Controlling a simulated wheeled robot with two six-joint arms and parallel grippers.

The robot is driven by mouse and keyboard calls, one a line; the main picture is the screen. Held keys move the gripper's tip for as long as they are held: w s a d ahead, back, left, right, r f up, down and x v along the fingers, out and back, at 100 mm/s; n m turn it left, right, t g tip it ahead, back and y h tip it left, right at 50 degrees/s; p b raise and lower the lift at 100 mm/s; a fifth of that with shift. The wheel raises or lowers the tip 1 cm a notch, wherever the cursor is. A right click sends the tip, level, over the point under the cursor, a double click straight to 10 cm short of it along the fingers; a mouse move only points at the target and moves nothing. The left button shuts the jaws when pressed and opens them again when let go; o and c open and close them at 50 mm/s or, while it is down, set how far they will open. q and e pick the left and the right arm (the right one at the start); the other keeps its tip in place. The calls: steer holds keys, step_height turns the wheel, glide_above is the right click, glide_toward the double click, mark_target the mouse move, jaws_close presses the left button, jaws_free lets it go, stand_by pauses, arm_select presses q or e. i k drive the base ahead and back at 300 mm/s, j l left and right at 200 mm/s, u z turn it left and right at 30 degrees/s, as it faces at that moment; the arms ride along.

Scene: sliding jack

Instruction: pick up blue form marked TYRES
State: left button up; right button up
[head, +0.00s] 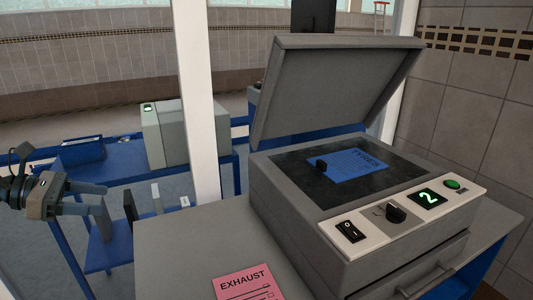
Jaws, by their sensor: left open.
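The blue form marked TYRES (352,164) lies flat on the dark glass of a grey copier (340,210). Its heading is toward the far side of the glass, and a small black block or tab stands at its left edge. The copier's lid (335,88) is raised over the glass. My left gripper (98,208) is at the far left, open and empty, well away from the form and left of the table. My right gripper is not in view.
The copier's front panel has a switch, a knob and a lit "2". A white post (196,95) rises behind the table. Blue racks with a grey box (165,132) stand behind at left.

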mark_target(341, 165)
steer(key=i+l, duration=0.1)
steer(key=l, duration=0.25)
steer(key=i+l, duration=0.15)
steer(key=l, duration=0.2)
steer(key=i+l, duration=0.1)
steer(key=l, duration=0.3)
steer(key=i+l, duration=0.1)
steer(key=l, duration=0.25)
steer(key=i+l, duration=0.15)
steer(key=l, duration=0.2)
steer(key=i+l, duration=0.1)
steer(key=l, duration=0.25)
